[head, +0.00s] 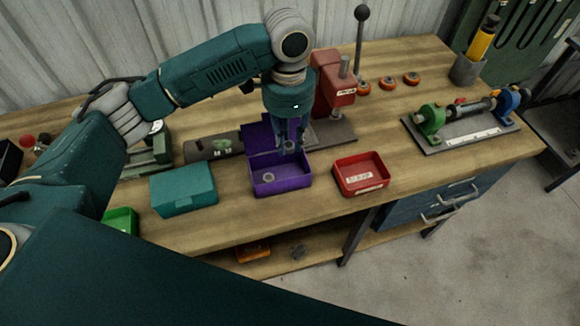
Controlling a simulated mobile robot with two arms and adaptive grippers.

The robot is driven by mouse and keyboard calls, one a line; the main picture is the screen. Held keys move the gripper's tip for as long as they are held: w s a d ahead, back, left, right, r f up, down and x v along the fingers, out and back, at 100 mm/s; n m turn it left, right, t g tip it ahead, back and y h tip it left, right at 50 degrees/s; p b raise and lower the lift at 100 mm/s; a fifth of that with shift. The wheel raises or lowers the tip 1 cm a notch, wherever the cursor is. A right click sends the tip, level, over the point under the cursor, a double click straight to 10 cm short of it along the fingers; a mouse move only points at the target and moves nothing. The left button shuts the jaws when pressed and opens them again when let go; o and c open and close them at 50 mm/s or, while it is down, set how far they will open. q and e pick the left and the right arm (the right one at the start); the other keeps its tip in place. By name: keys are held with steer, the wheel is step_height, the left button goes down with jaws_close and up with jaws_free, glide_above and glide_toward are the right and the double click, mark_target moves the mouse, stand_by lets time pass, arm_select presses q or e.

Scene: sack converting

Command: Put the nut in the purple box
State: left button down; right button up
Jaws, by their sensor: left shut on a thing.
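The purple box (281,187) stands open on the workbench, its lid raised at the back. A small pale ring-shaped piece (268,177) lies inside it. My left gripper (289,150) points down over the back part of the box, with its fingertips at about rim height in the picture. It is shut on a small grey piece, which looks like the nut (288,145); the fingers hide most of it. My right gripper is not in view.
An open red box (361,174) stands to the right and a closed teal box (183,190) to the left. A red press (334,90) stands close behind the purple box. A fixture with green and blue supports (463,118) sits at the right. Bare bench lies between it and the red box.

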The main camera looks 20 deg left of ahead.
arm_select(q)
steer(key=p, duration=0.1)
glide_above(290, 176)
step_height(290, 176, down, 7)
step_height(290, 176, down, 4)
steer(key=shift+r+p, duration=0.25)
steer(key=shift+p, duration=0.05)
steer(key=shift+f, duration=0.3)
steer(key=c, duration=1.8)
jaws_free()
steer(key=shift+f, duration=0.15)
steer(key=shift+w+r, duration=0.1)
steer(key=shift+r, duration=0.3)
step_height(290, 176, up, 11)
steer(key=b, duration=0.2)
steer(key=shift+d+f+b, duration=0.1)
steer(key=shift+f+b, duration=0.1)
steer(key=shift+b, duration=0.1)
steer(key=shift+r, duration=0.5)
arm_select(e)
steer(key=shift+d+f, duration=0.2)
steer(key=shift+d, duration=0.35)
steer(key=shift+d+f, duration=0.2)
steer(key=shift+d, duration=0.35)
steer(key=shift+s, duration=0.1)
arm_select(q)
steer(key=shift+f, duration=0.1)
